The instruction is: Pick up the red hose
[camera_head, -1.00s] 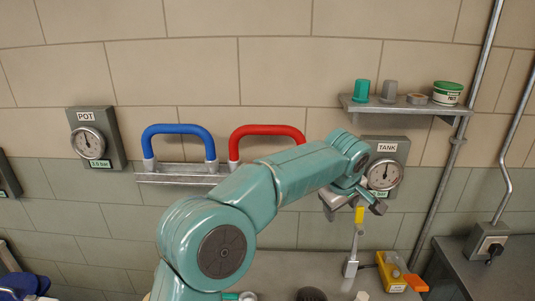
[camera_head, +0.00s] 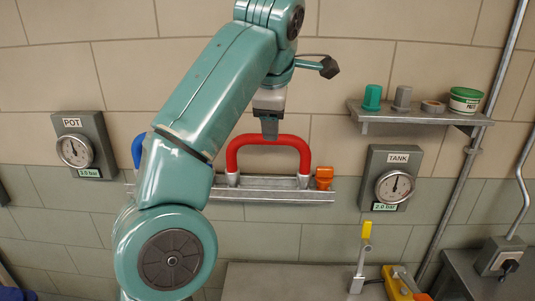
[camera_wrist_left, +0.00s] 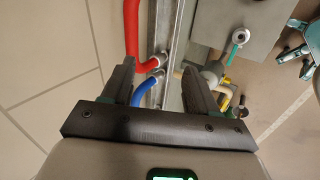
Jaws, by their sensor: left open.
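The red hose (camera_head: 268,141) is an upside-down U with both ends in metal sockets on a wall rail (camera_head: 270,190). My left gripper (camera_head: 268,130) points down at the middle of the hose's top; I cannot tell whether they touch. The left wrist view shows its jaws (camera_wrist_left: 158,68) spread and empty. There the red hose (camera_wrist_left: 132,35) passes beyond the jaw tips, toward the left jaw. The blue hose (camera_head: 137,150) is mostly hidden behind my left arm; it also shows between the jaws in the wrist view (camera_wrist_left: 120,92).
An orange fitting (camera_head: 324,176) sits at the rail's right end. The POT gauge (camera_head: 75,150) hangs left, the TANK gauge (camera_head: 393,187) right. A shelf (camera_head: 410,115) holds small items. A yellow-handled lever (camera_head: 364,245) rises below.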

